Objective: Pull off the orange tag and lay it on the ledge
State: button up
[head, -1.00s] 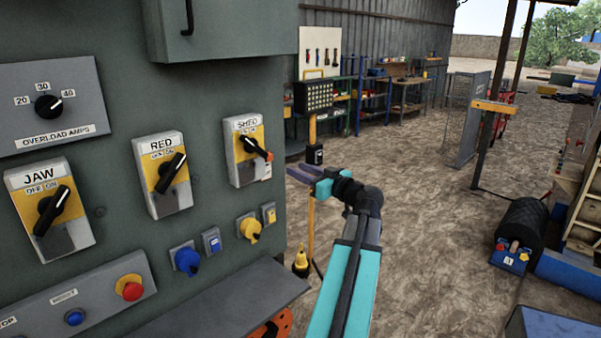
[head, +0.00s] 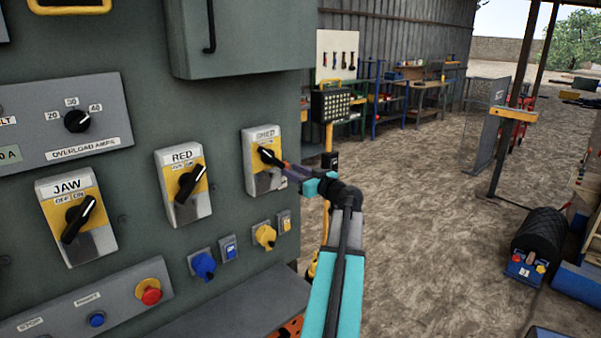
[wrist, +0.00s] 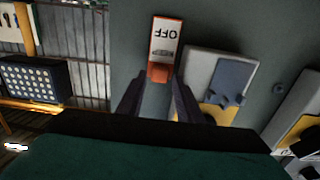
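The orange tag (wrist: 164,48) shows in the wrist view with a white panel and the word OFF upside down. Its plain orange end lies between or just beyond the fingertips. My gripper (wrist: 158,84) has its fingers apart and looks open; I cannot make out contact with the tag. In the head view my gripper (head: 288,169) is at the right side of the SHED switch (head: 263,166), by its black handle, and the tag is hidden there. The grey ledge (head: 250,306) sticks out from the panel below the switches.
The RED switch (head: 184,186) and JAW switch (head: 76,217) are left of SHED. A grey box (head: 240,45) juts out above.

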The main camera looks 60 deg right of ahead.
jog(key=shift+x, duration=1.15)
jog(key=c, duration=0.8)
jog(key=shift+s+f, duration=0.1)
jog(key=shift+s, duration=0.2)
jog(key=shift+b+v, duration=1.45)
jog(key=shift+v, duration=0.85)
jog(key=shift+s+a, duration=0.1)
